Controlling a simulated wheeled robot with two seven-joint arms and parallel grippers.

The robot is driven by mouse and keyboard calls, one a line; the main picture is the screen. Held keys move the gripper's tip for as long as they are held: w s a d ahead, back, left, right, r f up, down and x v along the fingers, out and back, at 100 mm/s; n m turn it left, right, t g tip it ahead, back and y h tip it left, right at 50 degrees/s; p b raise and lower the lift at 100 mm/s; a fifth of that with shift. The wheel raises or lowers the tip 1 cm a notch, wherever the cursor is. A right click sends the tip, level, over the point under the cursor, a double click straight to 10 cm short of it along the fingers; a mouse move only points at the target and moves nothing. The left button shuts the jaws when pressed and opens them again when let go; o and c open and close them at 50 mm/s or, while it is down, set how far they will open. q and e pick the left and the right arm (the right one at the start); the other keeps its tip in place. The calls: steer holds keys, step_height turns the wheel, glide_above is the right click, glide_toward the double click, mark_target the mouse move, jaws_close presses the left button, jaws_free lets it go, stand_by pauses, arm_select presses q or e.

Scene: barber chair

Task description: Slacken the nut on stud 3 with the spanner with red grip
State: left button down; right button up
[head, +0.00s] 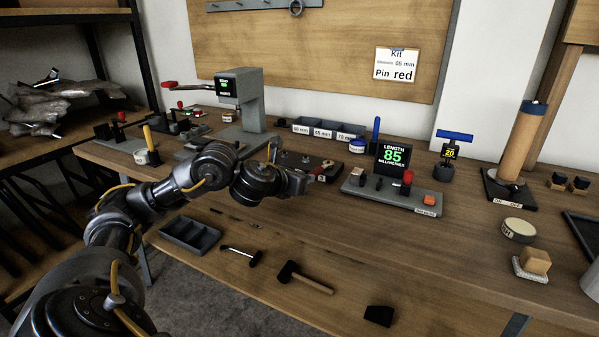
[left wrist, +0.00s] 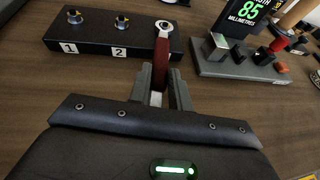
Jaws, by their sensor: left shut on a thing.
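My left gripper (left wrist: 160,78) is shut on the red grip of the spanner (left wrist: 161,58). The spanner points away from me, and its ring end (left wrist: 165,25) is at the right end of the dark stud block (left wrist: 92,38). Nuts show on stud 1 (left wrist: 74,17) and stud 2 (left wrist: 121,21). Stud 3 and its nut are covered by the ring end; I cannot tell whether the ring is around the nut or just above it. In the head view the left gripper (head: 306,181) is at the block's right end, beside the red grip (head: 318,171). My right gripper is not in view.
A grey gauge base (head: 392,197) with a display reading 85 stands right of the block. Behind are labelled bins (head: 328,130) and a grey press (head: 240,100). A hammer (head: 305,278) and grey tray (head: 190,236) lie nearer.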

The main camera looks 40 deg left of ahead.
arm_select(q)
steer(key=shift+w+d+r+n+y+p, duration=0.2)
steer(key=shift+d+n+y+p, duration=0.4)
steer(key=shift+p, duration=0.85)
steer(key=shift+w+d+r+n+y+p, duration=0.15)
steer(key=shift+d+n+y+p, duration=0.4)
steer(key=shift+p, duration=0.9)
steer(key=shift+w+d+n+g+y+p, duration=0.1)
steer(key=shift+d+n+g+y+p, duration=0.4)
steer(key=shift+p, duration=0.55)
steer(key=shift+d+f+y+p, duration=0.15)
steer(key=shift+d+y+p, duration=0.1)
steer(key=shift+d+p, duration=0.15)
steer(key=shift+f, duration=0.15)
